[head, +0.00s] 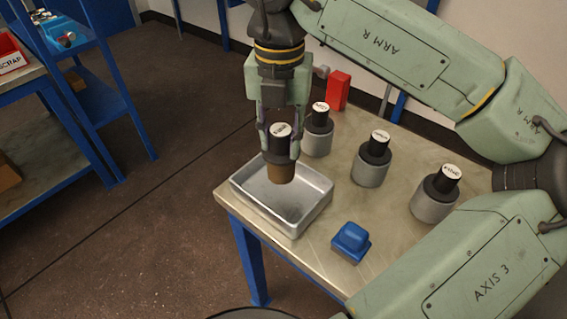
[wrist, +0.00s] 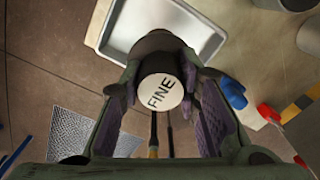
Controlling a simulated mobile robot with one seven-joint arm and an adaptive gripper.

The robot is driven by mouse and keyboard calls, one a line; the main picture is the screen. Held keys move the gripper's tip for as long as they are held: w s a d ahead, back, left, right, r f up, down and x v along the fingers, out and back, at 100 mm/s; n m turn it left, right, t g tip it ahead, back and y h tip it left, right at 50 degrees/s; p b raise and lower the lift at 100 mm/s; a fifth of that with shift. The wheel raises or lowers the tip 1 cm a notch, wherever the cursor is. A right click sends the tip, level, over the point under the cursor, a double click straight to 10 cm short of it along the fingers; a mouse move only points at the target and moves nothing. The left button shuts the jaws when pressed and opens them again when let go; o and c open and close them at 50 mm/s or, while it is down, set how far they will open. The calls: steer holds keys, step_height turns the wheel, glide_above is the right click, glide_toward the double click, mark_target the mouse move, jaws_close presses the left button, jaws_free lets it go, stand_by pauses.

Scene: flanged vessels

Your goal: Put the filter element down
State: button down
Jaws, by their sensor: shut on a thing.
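The filter element has a black top with a white label and a brown lower part (head: 281,173). Its label reads FINE in the wrist view (wrist: 160,93). My gripper (head: 280,143) is shut on its black top, one finger on each side, and holds it upright. The brown end is over the shallow metal tray (head: 318,207) at the table's near left corner. I cannot tell whether it touches the tray floor. The tray also shows beyond the element in the wrist view (wrist: 205,47). The visible part of the tray is empty.
Three grey vessels with black, labelled tops stand right of the tray: back (head: 318,141), middle (head: 370,170) and front (head: 432,206). A blue block (head: 350,241) sits near the front edge. A red block (head: 338,91) stands at the back.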

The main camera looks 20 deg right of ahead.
mark_target(280, 159)
steer(key=shift+f+p, duration=0.4)
steer(key=shift+f, duration=2.45)
steer(key=shift+f, duration=0.2)
steer(key=c, duration=1.2)
jaws_free()
steer(key=shift+r, duration=0.1)
steer(key=shift+r, duration=0.2)
step_height(280, 159, up, 12)
steer(key=shift+f+b, duration=0.1)
steer(key=shift+b, duration=0.6)
